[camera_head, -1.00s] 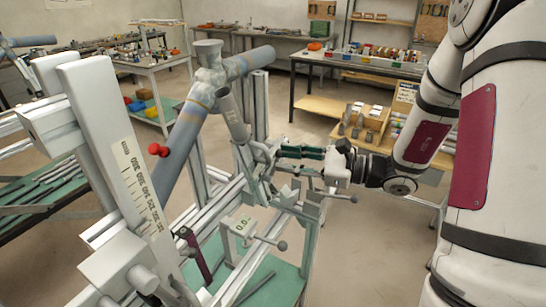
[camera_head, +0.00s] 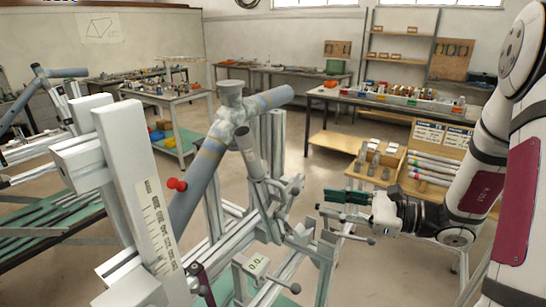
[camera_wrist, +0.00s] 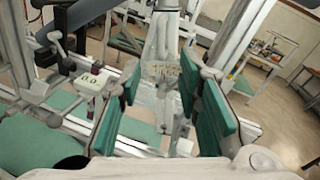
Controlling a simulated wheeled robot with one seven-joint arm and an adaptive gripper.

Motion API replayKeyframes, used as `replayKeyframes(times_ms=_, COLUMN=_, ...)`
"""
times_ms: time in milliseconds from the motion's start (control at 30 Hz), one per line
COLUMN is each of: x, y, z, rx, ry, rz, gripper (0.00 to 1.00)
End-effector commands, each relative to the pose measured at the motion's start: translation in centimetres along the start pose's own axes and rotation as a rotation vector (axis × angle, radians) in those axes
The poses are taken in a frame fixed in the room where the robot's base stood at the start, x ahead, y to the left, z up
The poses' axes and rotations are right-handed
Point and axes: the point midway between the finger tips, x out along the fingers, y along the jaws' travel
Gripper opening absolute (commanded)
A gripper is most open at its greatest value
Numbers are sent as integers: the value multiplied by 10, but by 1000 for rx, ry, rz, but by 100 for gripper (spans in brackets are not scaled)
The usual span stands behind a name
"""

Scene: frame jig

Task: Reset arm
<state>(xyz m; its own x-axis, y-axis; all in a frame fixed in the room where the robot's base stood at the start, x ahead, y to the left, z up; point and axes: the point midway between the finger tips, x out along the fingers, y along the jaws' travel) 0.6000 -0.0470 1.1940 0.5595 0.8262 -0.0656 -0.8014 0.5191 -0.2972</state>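My arm (camera_head: 475,195) reaches in from the right in the head view. My gripper (camera_head: 345,202) is to the right of the frame jig (camera_head: 262,195), with its green finger pads pointing left, apart from the jig's clamps. In the wrist view my gripper (camera_wrist: 163,112) is open, with a wide gap between the two green pads. Nothing is held between them; jig parts show behind the gap. The jig carries blue-grey tubes (camera_head: 202,165) joined at a lug and a small digital readout (camera_head: 257,264), which also shows in the wrist view (camera_wrist: 91,82).
A white post with a scale (camera_head: 155,215) and a red knob (camera_head: 177,184) stand at the left. A bench with bins (camera_head: 400,103) and a wooden shelf of tubes (camera_head: 400,165) stand behind my arm. Clamp handles (camera_head: 296,287) stick out near the gripper. Open floor lies behind the jig.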

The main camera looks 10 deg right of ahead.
Motion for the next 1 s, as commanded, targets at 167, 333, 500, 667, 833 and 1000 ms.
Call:
replayKeyframes(times_ms=167, x=14, y=23, z=22, rx=-79, ry=30, rz=125, gripper=32)
replayKeyframes(times_ms=333, x=28, y=76, z=57, rx=-269, ry=117, rz=390, gripper=32)
replayKeyframes(times_ms=500, x=23, y=127, z=80, rx=-503, ry=226, rz=649, gripper=32)
replayKeyframes(times_ms=667, x=6, y=160, z=93, rx=-753, ry=340, rz=857, gripper=32)
replayKeyframes(times_ms=833, x=-20, y=176, z=103, rx=-1047, ry=471, rz=1035, gripper=32)
replayKeyframes(times_ms=1000, x=-45, y=175, z=116, rx=-1365, ry=609, rz=1161, gripper=32)
